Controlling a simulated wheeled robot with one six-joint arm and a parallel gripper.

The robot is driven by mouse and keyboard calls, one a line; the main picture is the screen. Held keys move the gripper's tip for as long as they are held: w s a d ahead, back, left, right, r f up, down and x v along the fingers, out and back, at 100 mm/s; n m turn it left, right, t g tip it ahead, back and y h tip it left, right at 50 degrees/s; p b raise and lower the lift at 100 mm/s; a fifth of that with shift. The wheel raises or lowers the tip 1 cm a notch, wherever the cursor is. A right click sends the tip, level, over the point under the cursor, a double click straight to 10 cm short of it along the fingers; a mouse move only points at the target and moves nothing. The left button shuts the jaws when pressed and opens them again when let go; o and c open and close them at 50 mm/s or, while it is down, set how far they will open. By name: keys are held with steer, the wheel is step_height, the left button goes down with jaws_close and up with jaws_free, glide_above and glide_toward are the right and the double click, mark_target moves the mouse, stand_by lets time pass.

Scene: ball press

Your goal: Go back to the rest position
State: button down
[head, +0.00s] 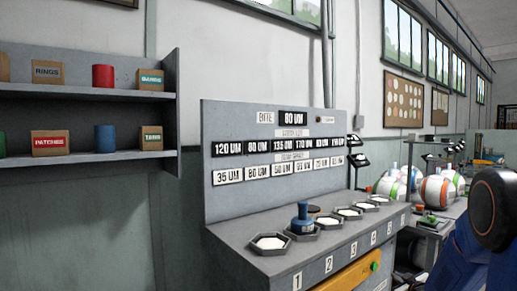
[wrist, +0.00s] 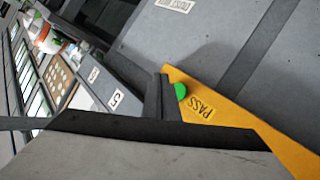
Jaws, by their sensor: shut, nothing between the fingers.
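My gripper (wrist: 161,80) shows in the wrist view as two dark fingers close together, shut and empty. They stand in front of the press bench and beside its yellow panel (wrist: 205,108), which bears the word PASS and a green button (wrist: 180,91). In the head view my blue arm with a dark round joint fills the lower right, and the gripper itself is out of that picture. The grey press bench (head: 330,247) has a row of numbered cups with white tops. A blue knobbed tool (head: 302,218) stands upright at the second cup.
A grey panel (head: 290,200) with number labels rises behind the cups. Shelves (head: 85,159) with boxes and cans hang at the left. White, orange and green balls (head: 437,190) sit on a table at the right. The yellow panel (head: 350,276) is on the bench front.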

steer(key=s+a+r+m+g, duration=0.1)
steer(key=s+a+r+g, duration=0.2)
steer(key=s, duration=0.4)
steer(key=s+a+r+m+h, duration=0.1)
steer(key=s+a+r, duration=0.2)
steer(key=s+a, duration=0.25)
steer(key=s+a+r+m+g, duration=0.1)
steer(key=s+a+r+g, duration=0.2)
steer(key=s, duration=0.5)
steer(key=s+a+g, duration=0.1)
steer(key=s+a, duration=0.2)
steer(key=s, duration=0.7)
steer(key=s+a+m+g+y, duration=0.1)
steer(key=s+a, duration=0.3)
steer(key=s, duration=0.5)
steer(key=s+a+g+y, duration=0.1)
steer(key=s+a, duration=0.3)
steer(key=s, duration=0.6)
steer(key=shift+s+f+g, duration=0.35)
steer(key=shift+f+g, duration=0.05)
steer(key=shift+f, duration=0.05)
steer(key=shift+w, duration=0.1)
